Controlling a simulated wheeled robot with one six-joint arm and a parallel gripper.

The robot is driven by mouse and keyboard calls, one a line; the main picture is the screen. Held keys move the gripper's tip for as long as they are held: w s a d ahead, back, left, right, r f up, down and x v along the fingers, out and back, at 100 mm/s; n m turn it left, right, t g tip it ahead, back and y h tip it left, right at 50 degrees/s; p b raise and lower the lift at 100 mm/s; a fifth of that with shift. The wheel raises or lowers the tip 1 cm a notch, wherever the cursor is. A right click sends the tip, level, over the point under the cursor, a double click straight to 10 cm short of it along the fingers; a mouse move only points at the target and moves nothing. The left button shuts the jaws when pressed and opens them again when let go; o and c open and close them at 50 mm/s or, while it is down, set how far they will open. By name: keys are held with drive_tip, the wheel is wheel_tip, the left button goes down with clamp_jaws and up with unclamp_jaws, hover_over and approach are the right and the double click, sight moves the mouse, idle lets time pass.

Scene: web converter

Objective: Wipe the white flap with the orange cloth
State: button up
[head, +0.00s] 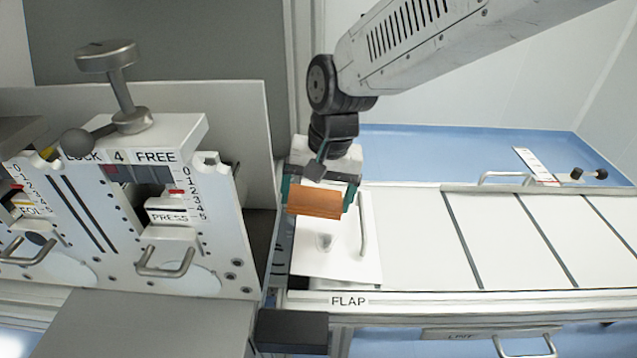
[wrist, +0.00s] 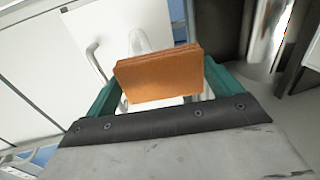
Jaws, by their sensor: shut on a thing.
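The orange cloth (head: 317,202) is a thick folded block held between the green fingers of my gripper (head: 318,196). In the wrist view the cloth (wrist: 158,75) fills the space between the two fingers of my gripper (wrist: 155,80). The white flap (head: 345,262) lies below and in front of the cloth, above the FLAP label, with a bar handle on its right side. A greyish smudge (head: 325,242) shows on the flap. The flap also shows in the wrist view (wrist: 112,40), partly hidden by the cloth. I cannot tell whether the cloth touches the flap.
A white station with a LOCK/FREE lever (head: 122,90) and a PRESS handle (head: 166,262) stands close on the left. White panels (head: 410,240) with dark seams extend right. A dark block (head: 291,331) sits at the front edge. A blue surface (head: 450,150) lies behind.

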sight(310, 234)
wheel_tip(310, 234, down, 4)
drive_tip(key=shift+a+r, duration=0.15)
drive_tip(key=shift+r, duration=0.05)
drive_tip(key=shift+a+f, duration=0.2)
drive_tip(key=shift+f, duration=0.7)
drive_tip(key=shift+a+f, duration=0.2)
drive_tip(key=shift+f, duration=0.85)
drive_tip(key=shift+d, duration=0.1)
